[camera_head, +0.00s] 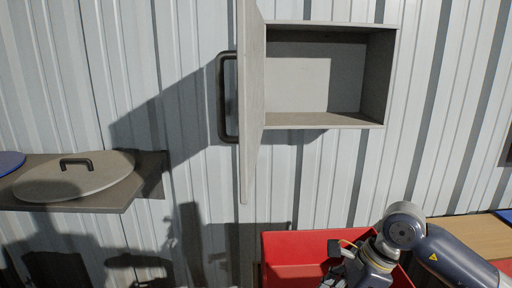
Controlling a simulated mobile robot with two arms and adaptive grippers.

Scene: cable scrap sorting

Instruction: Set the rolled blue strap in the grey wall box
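The grey wall box (376,124) is mounted on the corrugated wall in the upper middle. Its door (252,110) is swung open to the left, with a dark handle (223,98) on it. The inside that shows is empty. I do not see a rolled blue strap. My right gripper (343,277) is at the bottom, below the box, over a red bin. It is partly cut off by the picture's lower edge, so I cannot tell its opening or whether it holds anything. My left gripper is not in view.
The red bin (290,246) stands low in the middle. A shelf (110,202) at left holds a round grey lid (100,184) with a handle and part of a blue disc (10,162). A wooden surface (466,234) is at lower right.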

